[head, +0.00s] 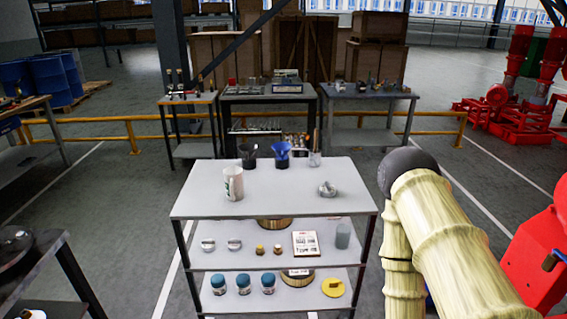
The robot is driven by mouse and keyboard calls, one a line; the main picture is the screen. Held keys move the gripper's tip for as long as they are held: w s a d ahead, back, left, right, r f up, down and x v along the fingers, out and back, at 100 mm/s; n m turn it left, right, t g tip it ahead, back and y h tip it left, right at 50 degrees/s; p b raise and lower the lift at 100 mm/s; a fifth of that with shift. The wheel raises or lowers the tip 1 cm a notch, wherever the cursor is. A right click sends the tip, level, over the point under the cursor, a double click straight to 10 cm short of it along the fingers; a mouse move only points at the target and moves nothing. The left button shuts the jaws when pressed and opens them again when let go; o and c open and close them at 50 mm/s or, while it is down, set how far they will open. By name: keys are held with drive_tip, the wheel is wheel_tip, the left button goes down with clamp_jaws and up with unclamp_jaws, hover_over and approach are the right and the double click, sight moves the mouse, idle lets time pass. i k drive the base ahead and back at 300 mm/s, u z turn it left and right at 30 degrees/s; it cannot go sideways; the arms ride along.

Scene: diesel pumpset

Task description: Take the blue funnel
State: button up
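The blue funnel (282,149) stands near the back edge of the top shelf of a grey shelf unit (285,195), in the head view. It looks upright, its wide mouth up; what its lower part rests in is too small to tell. A dark cup (247,154) with something sticking out stands to its left, and a clear container (315,155) with tall sticks in it to its right. My arm rises at the right of the picture, apart from the unit. My gripper is not in view.
A white printed cup (233,184) and a small metal part (326,189) stand on the top shelf, in front of the funnel. Lower shelves hold jars (268,282) and small parts. A yellow rail (130,130) and workbenches stand behind. Red machinery (545,255) is at the right.

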sight(281, 149)
drive_tip(key=z, duration=0.7)
drive_tip(key=i, duration=1.15)
drive_tip(key=u, duration=1.6)
